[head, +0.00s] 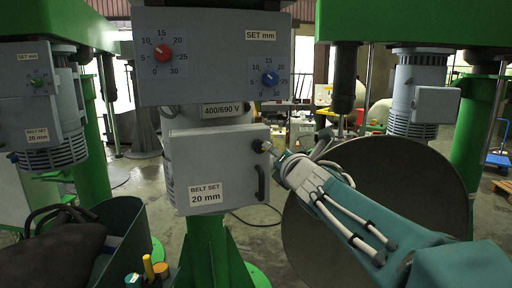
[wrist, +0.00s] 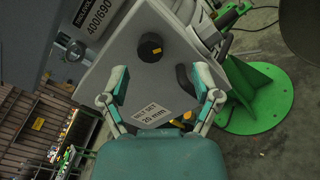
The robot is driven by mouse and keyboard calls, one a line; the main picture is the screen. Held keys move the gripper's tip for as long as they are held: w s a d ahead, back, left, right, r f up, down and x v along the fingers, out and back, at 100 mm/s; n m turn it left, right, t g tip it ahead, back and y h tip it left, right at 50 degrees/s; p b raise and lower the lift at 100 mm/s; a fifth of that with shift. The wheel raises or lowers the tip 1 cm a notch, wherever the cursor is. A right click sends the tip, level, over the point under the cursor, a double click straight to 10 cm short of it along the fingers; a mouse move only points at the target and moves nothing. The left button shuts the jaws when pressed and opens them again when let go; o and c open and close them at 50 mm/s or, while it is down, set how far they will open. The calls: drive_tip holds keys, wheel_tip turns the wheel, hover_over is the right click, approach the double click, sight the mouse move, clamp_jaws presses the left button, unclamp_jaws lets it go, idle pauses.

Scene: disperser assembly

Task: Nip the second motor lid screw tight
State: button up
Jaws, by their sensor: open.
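The motor lid is a grey box cover (head: 215,160) labelled "BELT SET 20 mm" in the middle of the head view; it also fills the middle of the wrist view (wrist: 130,75). A black round screw knob (wrist: 150,47) with a yellowish centre sits near its upper edge. It also shows at the lid's upper right in the head view (head: 262,146). My gripper (wrist: 163,92) is open and empty in front of the lid, its fingers spread wide. The knob appears between and beyond the fingertips, with no finger seen touching it. In the head view, my gripper (head: 283,162) is close to the knob and partly hidden.
A black handle (head: 261,183) stands on the lid below the knob, near one finger in the wrist view. Above is a grey panel (head: 212,85) with a red dial (head: 162,53) and a blue dial (head: 270,78). A dark green bin (head: 125,240) stands lower left.

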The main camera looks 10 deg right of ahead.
sight(261, 147)
drive_tip(key=w+a, duration=0.2)
drive_tip(key=w, duration=0.1)
drive_tip(key=w+a, duration=0.1)
drive_tip(key=w, duration=0.1)
drive_tip(key=shift+w+a, duration=0.2)
drive_tip(key=shift+a, duration=0.05)
drive_tip(key=shift+w, duration=0.3)
drive_tip(key=shift+w+d, duration=0.2)
drive_tip(key=shift+d, duration=0.75)
drive_tip(key=shift+a, duration=0.5)
clamp_jaws()
